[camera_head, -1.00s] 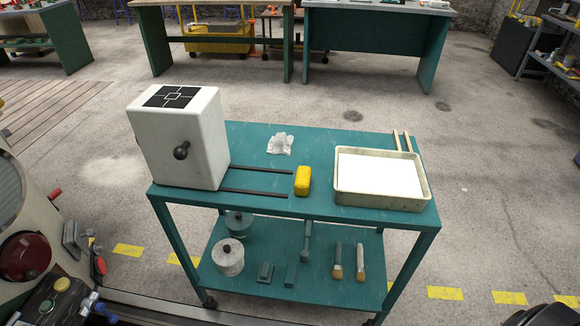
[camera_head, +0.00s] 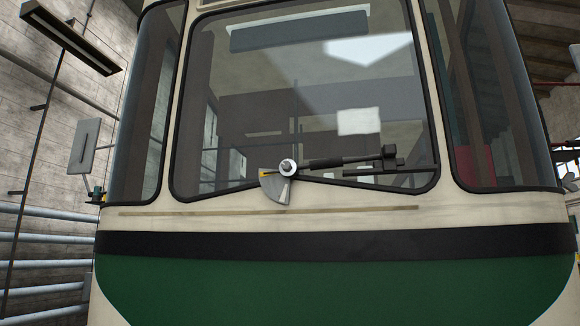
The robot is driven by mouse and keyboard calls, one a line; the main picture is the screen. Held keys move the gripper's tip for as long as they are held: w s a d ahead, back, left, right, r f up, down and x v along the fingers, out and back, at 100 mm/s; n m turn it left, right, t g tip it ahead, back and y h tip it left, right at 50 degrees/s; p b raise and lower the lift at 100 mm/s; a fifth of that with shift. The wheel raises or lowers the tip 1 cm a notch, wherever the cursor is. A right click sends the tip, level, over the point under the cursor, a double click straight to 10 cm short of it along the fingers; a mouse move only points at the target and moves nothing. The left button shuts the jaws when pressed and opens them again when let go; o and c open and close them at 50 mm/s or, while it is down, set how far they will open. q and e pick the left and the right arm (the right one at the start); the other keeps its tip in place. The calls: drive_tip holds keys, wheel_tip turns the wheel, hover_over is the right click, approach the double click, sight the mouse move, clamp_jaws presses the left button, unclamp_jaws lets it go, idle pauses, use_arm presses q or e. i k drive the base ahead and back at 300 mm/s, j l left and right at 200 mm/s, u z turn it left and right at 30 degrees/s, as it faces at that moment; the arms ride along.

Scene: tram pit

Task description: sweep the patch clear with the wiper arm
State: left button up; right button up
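The wiper arm (camera_head: 335,162) lies nearly level along the lower edge of the tram windscreen (camera_head: 270,110). It runs right from a round pale hub (camera_head: 287,166) to a dark block (camera_head: 389,158) near the lower right corner. A grey fan-shaped plate (camera_head: 274,187) with a yellow mark hangs below the hub. A pale, roughly square patch (camera_head: 358,121) shows on the glass above the arm; I cannot tell whether it lies on the surface. Neither of my grippers is in view.
The tram's cream and green front (camera_head: 330,285) fills the lower view, with a dark band (camera_head: 330,243) across it. A mirror (camera_head: 84,146) sticks out at left. Pipes (camera_head: 45,239) run along the left wall. A lamp (camera_head: 70,35) hangs at upper left.

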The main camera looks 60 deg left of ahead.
sight(334, 162)
drive_tip(key=i+j+u, duration=0.1)
drive_tip(key=u, duration=1.3)
